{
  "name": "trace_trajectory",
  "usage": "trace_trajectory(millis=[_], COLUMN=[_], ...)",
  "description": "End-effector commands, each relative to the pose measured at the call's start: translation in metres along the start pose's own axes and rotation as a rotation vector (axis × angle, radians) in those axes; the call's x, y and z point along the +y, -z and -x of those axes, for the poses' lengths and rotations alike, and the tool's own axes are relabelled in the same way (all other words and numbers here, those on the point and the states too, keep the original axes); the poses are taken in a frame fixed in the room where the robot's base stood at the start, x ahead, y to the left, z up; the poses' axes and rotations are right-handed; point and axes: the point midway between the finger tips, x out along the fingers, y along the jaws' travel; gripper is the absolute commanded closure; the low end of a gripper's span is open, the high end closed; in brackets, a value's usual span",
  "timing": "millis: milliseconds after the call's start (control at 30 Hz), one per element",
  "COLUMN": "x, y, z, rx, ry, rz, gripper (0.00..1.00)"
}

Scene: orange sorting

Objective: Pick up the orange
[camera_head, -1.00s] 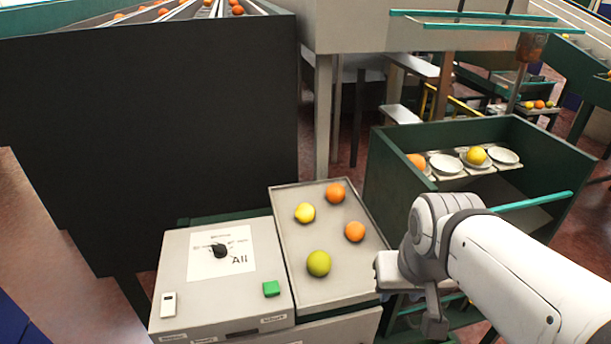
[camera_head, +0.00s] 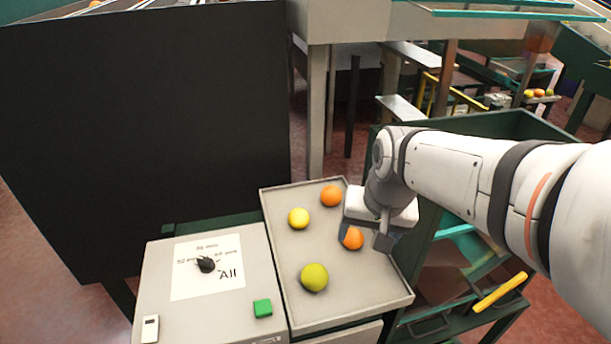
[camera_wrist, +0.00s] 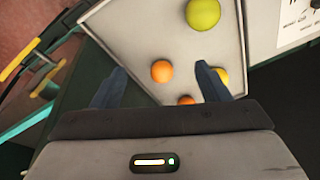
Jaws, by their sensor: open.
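Two oranges lie on the grey tray (camera_head: 285,255). The nearer orange (camera_head: 352,238) is at the tray's right side, partly covered by my gripper (camera_head: 372,233) in the head view. In the wrist view this orange (camera_wrist: 162,71) appears between the two blue fingers of my open gripper (camera_wrist: 160,85), with none of it gripped. The farther orange (camera_head: 331,195) is near the tray's back edge; in the wrist view this orange (camera_wrist: 186,100) is partly hidden by the gripper body. I cannot tell the exact height of the fingers above the tray.
A yellow fruit (camera_head: 299,218) and a yellow-green fruit (camera_head: 314,278) share the tray. A control box (camera_head: 160,270) with a dial and green button (camera_head: 262,308) adjoins it on the left. A green crate-like stand (camera_head: 500,125) is to the right, partly behind my arm.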

Motion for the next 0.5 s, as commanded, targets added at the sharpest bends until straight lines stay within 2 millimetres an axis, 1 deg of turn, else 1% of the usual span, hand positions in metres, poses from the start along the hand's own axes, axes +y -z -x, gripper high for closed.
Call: trace_trajectory(millis=[33, 100, 200, 333, 400, 500], x=[-0.014, -0.033, -0.059, -0.089, -0.100, -0.112], y=[0.021, 0.047, 0.080, 0.111, 0.122, 0.133], z=[-0.010, -0.022, -0.042, -0.068, -0.079, -0.091], rx=[-0.022, -0.044, -0.076, -0.112, -0.128, -0.142], ry=[0.018, 0.045, 0.078, 0.110, 0.120, 0.130], rz=[-0.034, -0.089, -0.165, -0.246, -0.279, -0.310], gripper=[0.27, 0.26, 0.26, 0.26, 0.26, 0.26])
